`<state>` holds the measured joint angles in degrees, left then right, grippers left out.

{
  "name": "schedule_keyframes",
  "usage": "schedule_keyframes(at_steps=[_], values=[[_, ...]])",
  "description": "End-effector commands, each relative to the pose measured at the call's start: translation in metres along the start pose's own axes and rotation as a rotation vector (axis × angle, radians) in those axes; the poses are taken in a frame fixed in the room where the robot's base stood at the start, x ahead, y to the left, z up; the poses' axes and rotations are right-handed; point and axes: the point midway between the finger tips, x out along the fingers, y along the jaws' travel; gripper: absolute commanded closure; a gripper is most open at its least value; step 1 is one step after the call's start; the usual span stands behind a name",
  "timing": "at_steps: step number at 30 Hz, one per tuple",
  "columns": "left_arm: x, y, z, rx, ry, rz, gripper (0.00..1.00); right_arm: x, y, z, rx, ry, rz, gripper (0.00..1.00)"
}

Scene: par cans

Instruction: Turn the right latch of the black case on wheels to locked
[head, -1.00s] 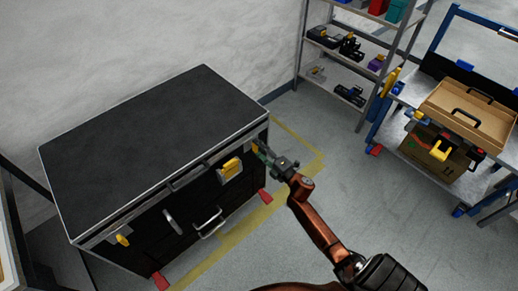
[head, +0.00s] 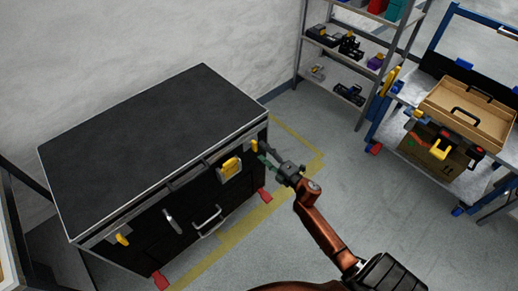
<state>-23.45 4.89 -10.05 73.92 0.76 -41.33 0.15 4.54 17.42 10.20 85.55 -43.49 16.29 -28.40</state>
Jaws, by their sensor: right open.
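The black case (head: 150,140) on wheels stands against the wall at the left, with a dark lid and metal edging. Its right latch (head: 254,146) is a small yellow handle near the right end of the front, under the lid edge. The handle looks roughly upright. A left yellow latch (head: 123,239) is near the other end of the front. My right gripper (head: 266,161) is open, just right of and below the right latch. A small gap shows between them, and nothing is held. My left gripper is out of view.
A larger yellow piece on a plate (head: 231,168) and a metal handle (head: 209,221) are on the case front. Red wheel parts (head: 264,195) stick out below. A shelf rack (head: 340,60) and a blue cart with a tray (head: 468,114) stand right. The floor between is clear.

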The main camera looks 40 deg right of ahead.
Motion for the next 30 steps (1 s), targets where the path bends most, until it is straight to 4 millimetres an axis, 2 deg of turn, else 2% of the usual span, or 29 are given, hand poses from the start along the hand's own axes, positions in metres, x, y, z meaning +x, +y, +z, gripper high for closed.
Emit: schedule_keyframes(at_steps=[1,6,12,18,30], values=[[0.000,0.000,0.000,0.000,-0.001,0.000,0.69,-0.013,-0.002,0.000,0.001,-0.001,-0.002,0.36],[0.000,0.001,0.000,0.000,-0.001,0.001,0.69,-0.048,-0.001,0.000,0.001,-0.001,-0.002,0.36],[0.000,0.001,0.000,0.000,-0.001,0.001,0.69,-0.076,-0.001,0.000,0.002,0.000,-0.001,0.36],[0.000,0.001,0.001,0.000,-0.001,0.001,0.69,-0.085,0.000,0.000,0.001,-0.001,0.001,0.36],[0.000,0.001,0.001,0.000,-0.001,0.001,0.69,-0.085,0.000,0.000,0.001,0.000,0.000,0.36]])
